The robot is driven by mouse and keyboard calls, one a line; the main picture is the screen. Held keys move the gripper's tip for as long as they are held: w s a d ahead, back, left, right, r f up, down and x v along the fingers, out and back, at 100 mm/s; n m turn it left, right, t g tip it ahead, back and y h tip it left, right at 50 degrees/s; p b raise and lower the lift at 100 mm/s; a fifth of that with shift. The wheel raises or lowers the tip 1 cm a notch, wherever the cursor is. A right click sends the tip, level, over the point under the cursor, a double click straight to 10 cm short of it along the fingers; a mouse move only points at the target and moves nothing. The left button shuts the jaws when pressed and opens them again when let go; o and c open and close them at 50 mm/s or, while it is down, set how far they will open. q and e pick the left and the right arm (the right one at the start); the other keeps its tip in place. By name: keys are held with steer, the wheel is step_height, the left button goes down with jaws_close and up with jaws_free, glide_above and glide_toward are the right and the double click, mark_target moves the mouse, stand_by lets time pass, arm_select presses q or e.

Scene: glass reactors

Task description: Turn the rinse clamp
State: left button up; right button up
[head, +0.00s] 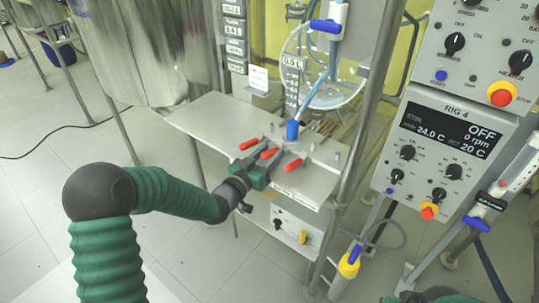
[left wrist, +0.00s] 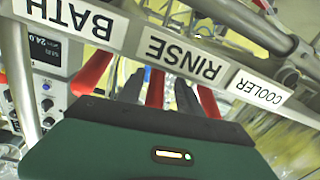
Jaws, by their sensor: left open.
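Three red clamp handles stand in a row on the grey bench shelf. The middle one is the rinse clamp (head: 269,153), which also shows in the left wrist view (left wrist: 155,88) below the upside-down RINSE label (left wrist: 183,59). My left gripper (head: 264,162) is at this handle from the near side. In the left wrist view its two dark fingers (left wrist: 160,92) are apart, one on each side of the middle red handle. I cannot tell whether they touch it. My right gripper is not clearly shown; only green and dark parts of my right arm appear at the bottom right.
The outer red handles, bath (head: 248,143) and cooler (head: 292,165), stand close on either side. A blue-capped fitting (head: 292,130) rises just behind. The RIG 4 control panel (head: 445,145) is at the right, a large steel vessel (head: 150,50) at the left.

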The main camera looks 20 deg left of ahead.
arm_select(q)
steer(key=shift+d+r, duration=0.1)
steer(key=shift+d, duration=0.1)
steer(key=shift+c, duration=0.2)
steer(key=shift+c, duration=1.3)
jaws_close()
